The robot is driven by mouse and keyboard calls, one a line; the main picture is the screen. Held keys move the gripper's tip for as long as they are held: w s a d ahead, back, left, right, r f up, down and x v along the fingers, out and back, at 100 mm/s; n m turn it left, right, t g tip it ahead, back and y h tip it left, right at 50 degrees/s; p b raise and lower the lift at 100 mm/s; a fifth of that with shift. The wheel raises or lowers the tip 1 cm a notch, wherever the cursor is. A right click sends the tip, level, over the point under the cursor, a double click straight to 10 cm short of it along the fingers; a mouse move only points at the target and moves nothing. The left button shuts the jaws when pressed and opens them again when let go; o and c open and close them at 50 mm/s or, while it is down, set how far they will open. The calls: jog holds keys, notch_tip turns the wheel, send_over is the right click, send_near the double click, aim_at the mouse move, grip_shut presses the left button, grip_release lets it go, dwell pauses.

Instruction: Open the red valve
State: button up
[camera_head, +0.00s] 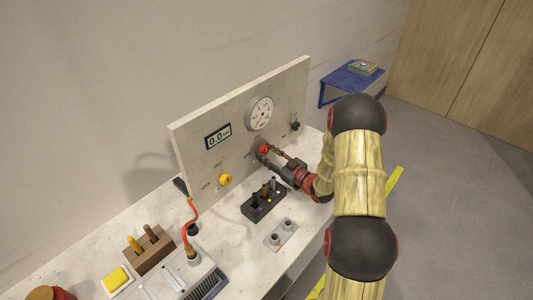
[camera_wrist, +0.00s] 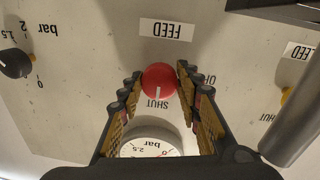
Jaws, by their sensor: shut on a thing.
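The red valve (camera_wrist: 159,80) is a round knob on the pale panel (camera_head: 184,134), with a white pointer line directed at the word SHUT in the wrist view. A FEED label sits beside it. My gripper (camera_wrist: 158,82) has one finger on each side of the knob and is shut on it. In the head view my gripper (camera_head: 268,153) reaches the panel from the right, and the red valve (camera_head: 263,149) shows between its fingertips. The OPEN mark is partly hidden by a finger.
A round gauge (camera_head: 259,113) and a display (camera_head: 218,136) reading 0.0 are on the panel. A yellow knob (camera_head: 225,179) is left of my gripper, a black knob (camera_head: 295,126) right. A dark rack (camera_head: 264,203) stands on the bench below. A red hose (camera_head: 188,216) rises at the left.

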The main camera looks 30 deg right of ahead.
jog(key=c, duration=0.4)
jog(key=shift+o, duration=0.2)
jog(key=shift+f+n+b, duration=0.1)
jog(key=shift+n+b, duration=0.2)
jog(key=shift+b, duration=0.25)
jog(key=n+b, duration=0.2)
jog(key=b, duration=0.1)
jog(key=n+b, duration=0.2)
jog(key=b, duration=0.1)
jog(key=shift+f+n, duration=0.2)
jog(key=shift+n, duration=0.1)
jog(key=n+b, duration=0.4)
jog(key=b, duration=0.2)
jog(key=shift+n, duration=0.4)
jog(key=n+b, duration=0.1)
jog(key=n, duration=0.2)
jog(key=shift+d+r+n+y+b, duration=0.1)
jog(key=shift+r+n+y+b, duration=0.1)
jog(key=shift+n+y+b, duration=0.2)
jog(key=shift+n+y, duration=0.3)
jog(key=shift+n, duration=2.1)
jog(key=o, duration=1.2)
jog(key=shift+c, duration=0.2)
